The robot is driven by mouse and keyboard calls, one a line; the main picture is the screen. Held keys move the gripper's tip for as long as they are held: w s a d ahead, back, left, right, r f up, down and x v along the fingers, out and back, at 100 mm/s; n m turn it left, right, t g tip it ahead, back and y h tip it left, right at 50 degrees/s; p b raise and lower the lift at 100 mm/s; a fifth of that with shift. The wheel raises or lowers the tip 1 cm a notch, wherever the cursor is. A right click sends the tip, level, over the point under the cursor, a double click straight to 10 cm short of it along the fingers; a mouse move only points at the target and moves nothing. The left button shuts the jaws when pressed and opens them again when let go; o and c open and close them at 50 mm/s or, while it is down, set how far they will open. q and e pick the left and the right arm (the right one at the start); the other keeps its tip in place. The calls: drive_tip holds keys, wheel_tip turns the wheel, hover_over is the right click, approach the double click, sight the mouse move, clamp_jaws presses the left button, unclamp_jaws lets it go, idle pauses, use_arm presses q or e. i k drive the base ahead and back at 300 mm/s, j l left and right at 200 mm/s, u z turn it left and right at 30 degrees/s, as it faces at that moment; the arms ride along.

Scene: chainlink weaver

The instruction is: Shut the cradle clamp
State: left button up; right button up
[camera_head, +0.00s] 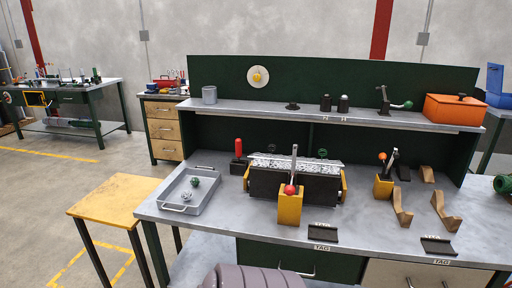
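A dark cradle (265,183) with yellow end pieces stands on the grey workbench, holding a roll of pale mesh (275,163). In front of its middle stands a yellow clamp block (290,209) with a red ball (290,190) and a silver lever that points up. A second yellow block (383,188), with a tilted lever and an orange knob, stands to the right, apart from the cradle. I cannot tell for certain from this view whether either clamp is open or shut. Neither of my grippers is in view.
A grey tray (168,201) with small parts sits at bench left. A red-handled tool (238,157) stands beside the cradle. Wooden brackets (401,208) lie at right. A shelf (365,116) with an orange box (454,109) runs above. A yellow-topped stool (115,194) stands left.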

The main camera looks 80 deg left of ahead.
sight(290, 190)
drive_tip(key=j+u, duration=0.1)
drive_tip(key=u, duration=2.3)
